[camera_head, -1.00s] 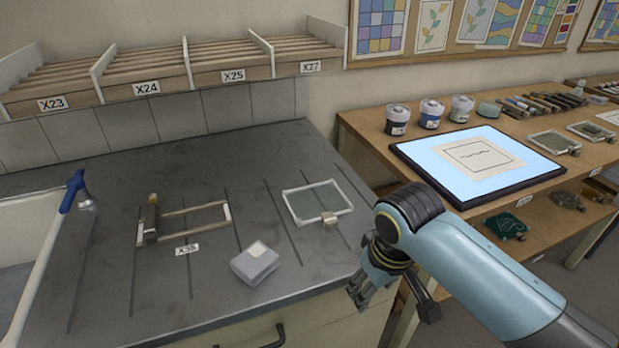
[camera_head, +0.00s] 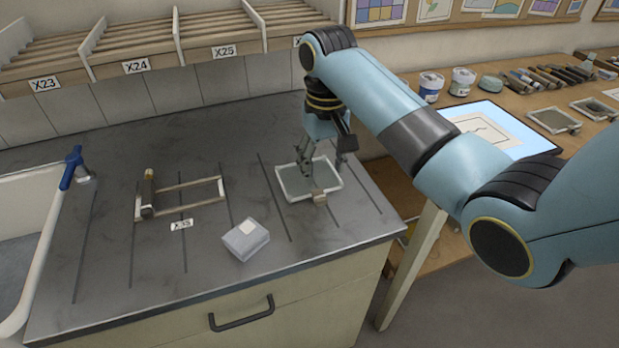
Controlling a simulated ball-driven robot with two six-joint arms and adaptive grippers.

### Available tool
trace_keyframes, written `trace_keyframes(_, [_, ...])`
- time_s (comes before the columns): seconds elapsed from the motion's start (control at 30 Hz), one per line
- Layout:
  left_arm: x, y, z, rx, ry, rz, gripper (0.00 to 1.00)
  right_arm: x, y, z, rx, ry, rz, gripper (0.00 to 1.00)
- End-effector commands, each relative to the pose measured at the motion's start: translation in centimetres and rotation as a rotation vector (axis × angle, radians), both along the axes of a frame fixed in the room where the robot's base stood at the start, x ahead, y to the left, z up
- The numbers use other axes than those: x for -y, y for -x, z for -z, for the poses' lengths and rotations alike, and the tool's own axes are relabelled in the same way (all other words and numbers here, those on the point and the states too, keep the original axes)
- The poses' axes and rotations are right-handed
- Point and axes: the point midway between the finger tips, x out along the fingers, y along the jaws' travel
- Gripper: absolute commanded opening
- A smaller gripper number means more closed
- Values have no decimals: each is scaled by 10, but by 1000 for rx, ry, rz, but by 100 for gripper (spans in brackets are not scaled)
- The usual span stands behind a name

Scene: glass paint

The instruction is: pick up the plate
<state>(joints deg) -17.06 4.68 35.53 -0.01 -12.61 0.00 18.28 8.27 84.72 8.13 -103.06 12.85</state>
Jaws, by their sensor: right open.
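The plate (camera_head: 295,186) is a grey-green glass panel with a pale rim and a small tan block (camera_head: 320,197) at its front edge. It lies flat on the dark worktop (camera_head: 200,260), right of the middle. My right gripper (camera_head: 322,165) points down over the plate's back part, with its fingers apart and nothing seen between them. I cannot tell whether the fingertips touch the plate. My left gripper is not in view.
A grey-white box (camera_head: 245,240) and a wooden frame with a roller (camera_head: 180,198) sit left of the plate. Slotted shelves (camera_head: 130,45) stand behind. A light panel (camera_head: 500,128) is at right.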

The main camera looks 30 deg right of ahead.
Motion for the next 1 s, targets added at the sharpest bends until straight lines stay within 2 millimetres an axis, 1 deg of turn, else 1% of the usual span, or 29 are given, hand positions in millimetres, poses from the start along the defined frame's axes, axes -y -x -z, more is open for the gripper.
trace_keyframes(0.03, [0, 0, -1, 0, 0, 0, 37, 0, 2, 10, -5, 0, 0, 52])
trace_keyframes(0.1, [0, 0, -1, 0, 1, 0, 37, 0, 1, 21, -3, 0, -1, 52])
trace_keyframes(0.2, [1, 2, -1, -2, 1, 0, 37, 0, 1, 33, -2, 1, -1, 52])
trace_keyframes(0.37, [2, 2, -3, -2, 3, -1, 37, 0, 0, 46, -2, 1, -1, 52])
trace_keyframes(0.5, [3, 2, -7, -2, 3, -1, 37, 1, -3, 67, -3, 0, -1, 52])
trace_keyframes(0.6, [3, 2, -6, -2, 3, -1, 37, 1, -3, 82, -2, 1, -1, 52])
trace_keyframes(0.7, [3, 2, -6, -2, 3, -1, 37, 1, -3, 89, 0, 1, -2, 52])
trace_keyframes(0.9, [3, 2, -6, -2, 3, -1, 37, 1, -3, 90, 1, 1, -2, 52])
trace_keyframes(0.93, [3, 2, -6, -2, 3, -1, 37, 1, -3, 90, 1, 1, -2, 51])
trace_keyframes(1.0, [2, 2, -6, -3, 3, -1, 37, 1, -3, 90, 1, 1, -2, 41])
